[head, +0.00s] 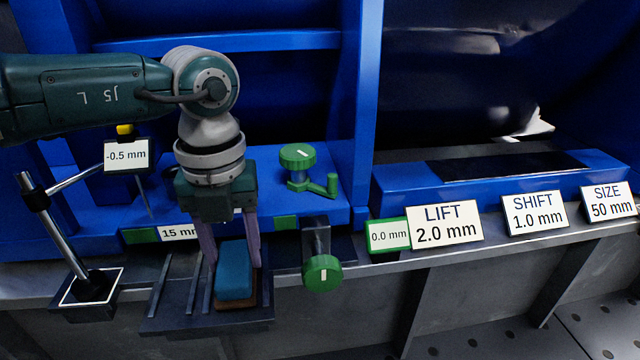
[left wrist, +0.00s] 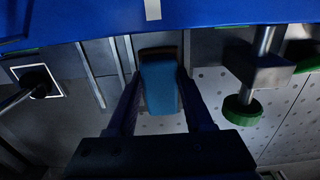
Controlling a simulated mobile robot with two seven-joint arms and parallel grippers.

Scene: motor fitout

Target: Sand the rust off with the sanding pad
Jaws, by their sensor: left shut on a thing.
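The sanding pad (head: 235,272) is a blue block with a brown layer underneath. It is at the dark slotted tray (head: 180,322) on the front of the bench. My left gripper (head: 236,262) points down with its fingers on both sides of the pad and is shut on it. In the left wrist view the pad (left wrist: 159,85) sits between the two fingers of the left gripper (left wrist: 158,92). I cannot tell whether the pad touches the tray. No rust patch can be made out for sure. My right gripper is not in view.
A stand with a rod (head: 62,235) and a -0.5 mm sign (head: 126,155) is at the left. Green knobs (head: 322,273) and a green crank (head: 298,157) are right of the gripper. Signs including LIFT (head: 445,222) line the ledge. Blue frame walls rise behind.

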